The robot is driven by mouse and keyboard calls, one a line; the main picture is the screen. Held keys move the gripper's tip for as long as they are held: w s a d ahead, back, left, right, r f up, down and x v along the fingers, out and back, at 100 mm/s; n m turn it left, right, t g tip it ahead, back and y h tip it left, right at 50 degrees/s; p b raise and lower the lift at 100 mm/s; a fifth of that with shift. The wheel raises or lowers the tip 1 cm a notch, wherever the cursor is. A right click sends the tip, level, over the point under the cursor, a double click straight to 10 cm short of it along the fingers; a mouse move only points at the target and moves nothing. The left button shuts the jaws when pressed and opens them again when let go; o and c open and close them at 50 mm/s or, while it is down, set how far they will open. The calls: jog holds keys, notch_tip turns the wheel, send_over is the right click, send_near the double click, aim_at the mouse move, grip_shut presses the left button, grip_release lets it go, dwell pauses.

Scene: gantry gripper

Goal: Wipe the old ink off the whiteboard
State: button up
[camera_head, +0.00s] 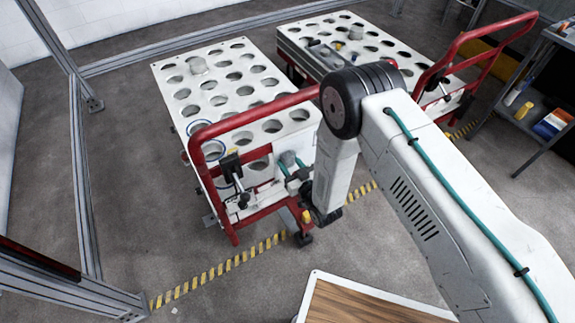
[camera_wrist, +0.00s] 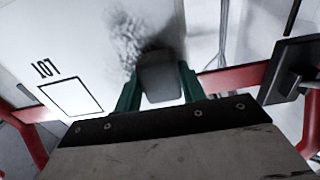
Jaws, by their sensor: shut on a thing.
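The whiteboard (camera_wrist: 60,45) is a white panel with a short printed label and an empty black-outlined box. It also shows on the front of the red-railed cart in the head view (camera_head: 257,176). A dark grey, speckled ink smudge (camera_wrist: 127,35) lies on it, just beyond the fingertips in the wrist view. My gripper (camera_wrist: 160,85), with green fingers, is shut on a grey block, the eraser (camera_wrist: 160,72). In the head view my gripper (camera_head: 293,166) is at the right part of the board. I cannot tell whether the eraser touches the surface. The eraser hides part of the smudge.
The cart's red rail (camera_head: 255,111) curves around the board. A black clamp-like fitting (camera_head: 232,166) stands at the left. A second cart (camera_head: 365,45) with a holed top is behind. A wooden-topped surface (camera_head: 360,303) is in front. Open floor lies to the left.

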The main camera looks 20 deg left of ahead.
aim_at(305, 147)
jog(key=shift+w+d, duration=1.35)
jog(key=shift+w, duration=0.2)
jog(key=shift+w+d, duration=1.35)
jog(key=shift+w, duration=0.15)
jog(key=v, duration=0.6)
jog(key=shift+s, duration=0.1)
jog(key=v, duration=0.3)
